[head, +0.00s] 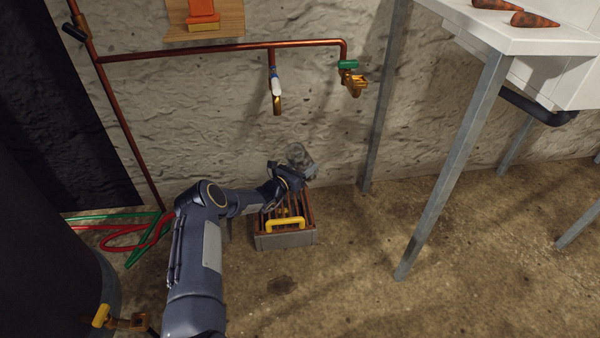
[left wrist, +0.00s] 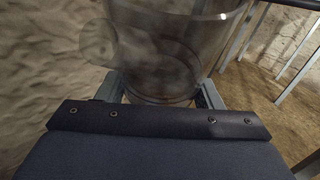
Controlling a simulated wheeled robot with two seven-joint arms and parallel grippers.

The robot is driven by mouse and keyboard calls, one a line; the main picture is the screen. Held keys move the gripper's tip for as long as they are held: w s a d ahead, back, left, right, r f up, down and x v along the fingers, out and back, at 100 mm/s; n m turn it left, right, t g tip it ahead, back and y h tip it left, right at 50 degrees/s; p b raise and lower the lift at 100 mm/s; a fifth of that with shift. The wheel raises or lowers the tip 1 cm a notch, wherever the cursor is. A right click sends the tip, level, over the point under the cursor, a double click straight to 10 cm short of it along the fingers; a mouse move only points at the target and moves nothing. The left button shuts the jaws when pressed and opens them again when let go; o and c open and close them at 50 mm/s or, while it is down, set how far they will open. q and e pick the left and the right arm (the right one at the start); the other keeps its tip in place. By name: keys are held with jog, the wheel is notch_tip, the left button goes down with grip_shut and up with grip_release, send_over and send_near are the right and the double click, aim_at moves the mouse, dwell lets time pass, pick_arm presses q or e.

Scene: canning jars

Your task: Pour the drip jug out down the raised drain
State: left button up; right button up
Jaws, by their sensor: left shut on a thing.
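The drip jug (head: 299,157) is a clear, greyish vessel above the back edge of the raised drain, close to the stone wall. It seems to lean in the head view. My left gripper (head: 290,177) is shut on it, and the jug fills the top of the left wrist view (left wrist: 172,48) between the two fingers (left wrist: 165,92). Whether it holds liquid I cannot tell. The raised drain (head: 287,240) is a low grey box with brown grate bars and a yellow handle, partly hidden by my left arm. My right gripper is not in view.
Copper pipe (head: 190,50) runs along the wall, with a blue-handled tap (head: 275,88) and a green-handled tap (head: 350,75) above the jug. Hoses (head: 120,232) lie at left. The floor right of the drain is clear.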

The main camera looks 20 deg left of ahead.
pick_arm(q)
jog(key=shift+w+a+f, duration=0.2)
jog(key=shift+w+f, duration=0.25)
jog(key=shift+f, duration=0.2)
jog(key=shift+w+a+f, duration=0.2)
jog(key=shift+w+f, duration=0.25)
jog(key=shift+f, duration=0.2)
jog(key=shift+w+a+f, duration=0.2)
jog(key=shift+w+f, duration=0.25)
jog(key=shift+f, duration=0.2)
jog(key=shift+w+d+r+n+t, duration=0.15)
jog(key=shift+r+n+t, duration=0.15)
jog(key=shift+t, duration=0.2)
jog(key=shift+w+d+r+n+t, duration=0.15)
jog(key=shift+r+n+t, duration=0.05)
jog(key=shift+r+t, duration=0.55)
jog(key=shift+t, duration=0.05)
